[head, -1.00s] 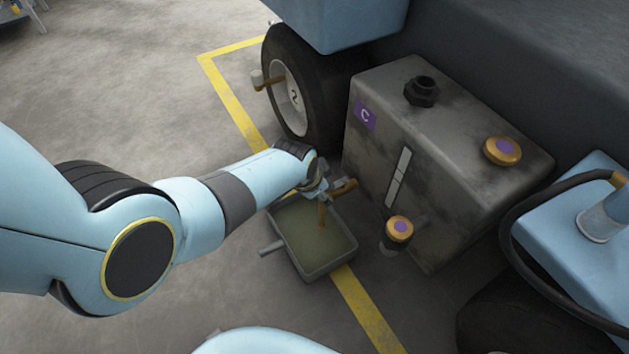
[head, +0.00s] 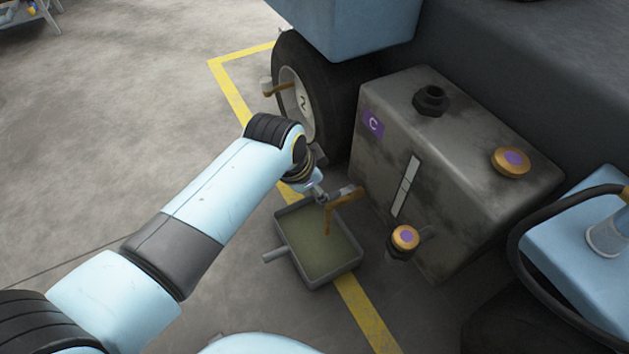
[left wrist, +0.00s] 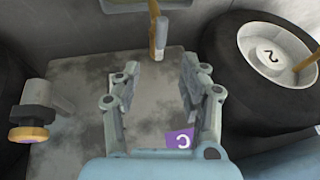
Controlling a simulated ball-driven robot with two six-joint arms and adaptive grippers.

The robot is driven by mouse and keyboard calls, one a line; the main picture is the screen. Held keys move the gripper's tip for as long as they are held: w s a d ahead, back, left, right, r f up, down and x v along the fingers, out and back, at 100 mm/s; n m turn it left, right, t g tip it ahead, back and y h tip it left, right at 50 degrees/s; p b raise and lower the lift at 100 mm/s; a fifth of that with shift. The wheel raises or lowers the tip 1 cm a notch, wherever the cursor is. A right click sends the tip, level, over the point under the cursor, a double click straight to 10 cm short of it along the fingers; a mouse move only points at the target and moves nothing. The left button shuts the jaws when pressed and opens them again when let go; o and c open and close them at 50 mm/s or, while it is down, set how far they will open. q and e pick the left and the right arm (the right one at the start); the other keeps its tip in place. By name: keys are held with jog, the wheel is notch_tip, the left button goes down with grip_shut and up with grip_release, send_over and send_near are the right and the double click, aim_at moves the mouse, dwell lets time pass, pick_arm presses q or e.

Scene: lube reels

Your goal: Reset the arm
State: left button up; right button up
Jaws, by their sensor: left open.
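My left arm (head: 215,205) reaches in from the lower left. My left gripper (head: 318,190) is above the back part of the drain tray, near the brass drain fitting (head: 346,195) on the front of the grey tank marked C (head: 385,165). In the left wrist view my left gripper (left wrist: 160,75) has its two fingers apart with nothing between them. The drain fitting (left wrist: 161,35) shows beyond the fingertips. A brown strip (head: 328,220) hangs from the fitting over the tray; I cannot tell whether it is liquid or a handle. My right gripper is not seen.
The drain tray (head: 353,263) with murky liquid stands on the floor beside the tank. A wheel (head: 300,95) is behind my wrist. A capped side port (head: 404,238), top cap (head: 511,161) and black plug (head: 431,100) are on the tank. The floor at left is open.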

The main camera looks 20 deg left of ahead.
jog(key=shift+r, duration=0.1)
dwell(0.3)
